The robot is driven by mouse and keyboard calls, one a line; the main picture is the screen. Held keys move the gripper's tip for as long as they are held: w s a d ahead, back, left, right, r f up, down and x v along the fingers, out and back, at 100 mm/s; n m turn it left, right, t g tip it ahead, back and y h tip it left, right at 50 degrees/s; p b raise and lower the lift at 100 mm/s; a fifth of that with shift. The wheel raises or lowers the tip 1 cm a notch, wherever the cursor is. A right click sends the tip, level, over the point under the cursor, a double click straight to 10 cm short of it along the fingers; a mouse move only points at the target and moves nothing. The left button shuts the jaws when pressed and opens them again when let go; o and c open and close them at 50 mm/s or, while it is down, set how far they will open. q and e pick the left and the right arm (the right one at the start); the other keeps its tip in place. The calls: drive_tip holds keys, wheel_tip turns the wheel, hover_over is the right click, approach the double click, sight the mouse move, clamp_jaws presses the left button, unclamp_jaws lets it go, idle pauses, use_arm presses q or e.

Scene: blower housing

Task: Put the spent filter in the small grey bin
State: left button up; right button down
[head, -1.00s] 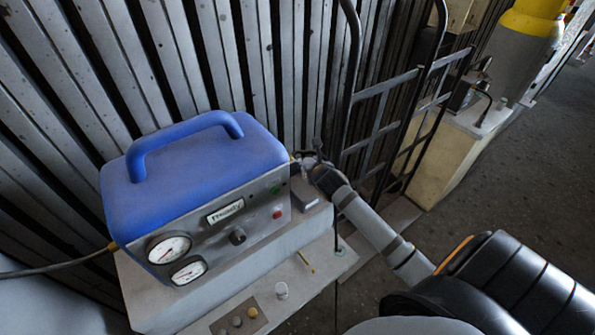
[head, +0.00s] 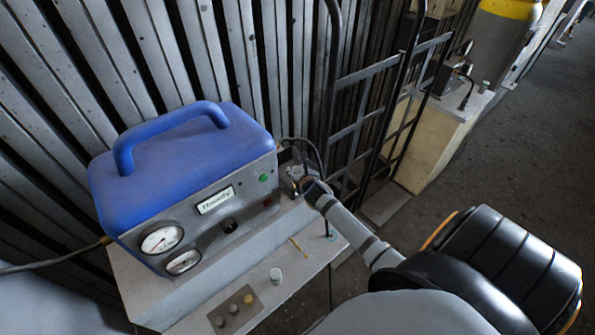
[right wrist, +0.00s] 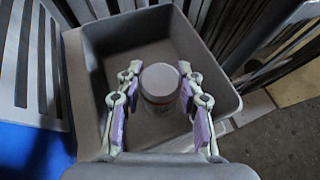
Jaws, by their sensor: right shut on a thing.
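The small grey bin (right wrist: 91,85) fills most of the right wrist view, seen from above with its open top toward me. The spent filter (right wrist: 160,84), a short greyish-brown cylinder, stands out against the bin's inside. My right gripper (right wrist: 160,92) is shut on it, with purple-padded fingers on both sides. The filter lies within the outline of the bin's rim; I cannot tell whether it touches the floor. In the head view my right gripper (head: 302,182) is just right of the blue machine, and the filter is too small to make out. My left gripper is not in view.
The blue machine (head: 185,165) with gauges stands on a grey bench (head: 240,285), close to my right gripper. A black metal rack (head: 375,110) stands behind my right arm.

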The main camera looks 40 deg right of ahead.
drive_tip(key=shift+f, duration=0.1)
drive_tip(key=c, duration=0.9)
unclamp_jaws()
drive_tip(key=shift+f, duration=0.1)
drive_tip(key=shift+o, duration=0.2)
drive_tip(key=shift+r, duration=0.35)
drive_tip(key=v, duration=1.2)
drive_tip(key=shift+f, duration=0.15)
